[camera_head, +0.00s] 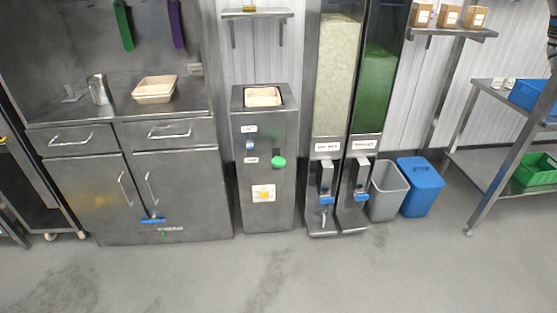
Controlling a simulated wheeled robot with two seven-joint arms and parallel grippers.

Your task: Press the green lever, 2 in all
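The green lever (278,162) shows as a round green knob on the front of a narrow steel cabinet (262,210), right of its middle line. A smaller blue knob (249,145) sits on the same front, higher and to the left. A tan tray (263,97) rests in the opening on top of this cabinet.
Two tall dispensers, one with pale grains (337,75) and one with green contents (374,90), stand right of the cabinet. A grey bin (387,190) and a blue bin (421,187) follow. A wide steel cupboard (190,195) stands left. The floor in front is clear.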

